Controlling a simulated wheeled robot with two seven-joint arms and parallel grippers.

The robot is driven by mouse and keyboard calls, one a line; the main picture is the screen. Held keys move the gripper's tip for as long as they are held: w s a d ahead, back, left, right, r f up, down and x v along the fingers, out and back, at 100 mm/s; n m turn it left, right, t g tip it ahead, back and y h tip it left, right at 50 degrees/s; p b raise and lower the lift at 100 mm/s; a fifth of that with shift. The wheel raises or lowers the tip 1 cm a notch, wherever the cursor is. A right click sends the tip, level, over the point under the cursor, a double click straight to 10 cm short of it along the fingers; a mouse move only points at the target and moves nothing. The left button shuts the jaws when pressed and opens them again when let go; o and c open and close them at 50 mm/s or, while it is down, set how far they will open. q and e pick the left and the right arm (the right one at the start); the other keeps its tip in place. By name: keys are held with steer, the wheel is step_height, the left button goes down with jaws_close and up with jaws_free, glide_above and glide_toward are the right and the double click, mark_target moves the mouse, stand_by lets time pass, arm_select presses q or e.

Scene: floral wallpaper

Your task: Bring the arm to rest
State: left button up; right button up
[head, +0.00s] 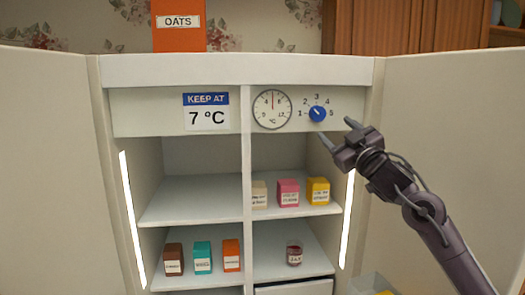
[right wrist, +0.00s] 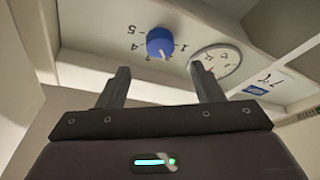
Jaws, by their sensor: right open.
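My right gripper (head: 337,131) is open, its two fingers spread and nothing between them. It is just right of and slightly below the blue knob (head: 317,114) on the fridge's top panel, apparently clear of it. In the right wrist view the gripper (right wrist: 161,70) has both fingers apart, with the blue knob (right wrist: 160,42) beyond the gap. The knob has a scale from 1 to 5; its mark seems to face upper left. My right arm reaches in from the lower right. My left gripper is not in view.
The gauge (head: 272,108) has its needle roughly upright, beside a "KEEP AT 7 °C" sign (head: 206,112). Small boxes and a jar (head: 294,255) stand on the shelves below. An open door (head: 450,110) stands at right. An orange OATS box (head: 179,36) sits on top.

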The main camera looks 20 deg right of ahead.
steer(key=s+a+f+m+g, duration=0.1)
steer(key=a+f+g, duration=0.25)
steer(key=f, duration=0.65)
steer(key=s+a+f+m+g+h, duration=0.15)
steer(key=a+f, duration=0.35)
steer(key=f, duration=0.6)
steer(key=s+a+f+g+y, duration=0.1)
steer(key=s+a+f+g, duration=0.2)
steer(key=f, duration=0.7)
steer(key=s+a+f+m+g+y, duration=0.1)
steer(key=s+a+f+g, duration=0.45)
steer(key=s+f, duration=0.55)
steer(key=s+a+f+m+g+y, duration=0.1)
steer(key=s+a+f+g, duration=0.5)
steer(key=s, duration=0.8)
steer(key=s+a+f+b, duration=0.1)
steer(key=s+f+b, duration=0.2)
steer(key=f, duration=3.2)
steer(key=s+d+f+g+b, duration=0.1)
steer(key=s+d+f, duration=0.2)
steer(key=s+f, duration=1.6)
steer(key=shift+s+n+h+b, duration=0.2)
steer(key=shift+n+h+b, duration=0.15)
steer(key=shift+n+b, duration=0.1)
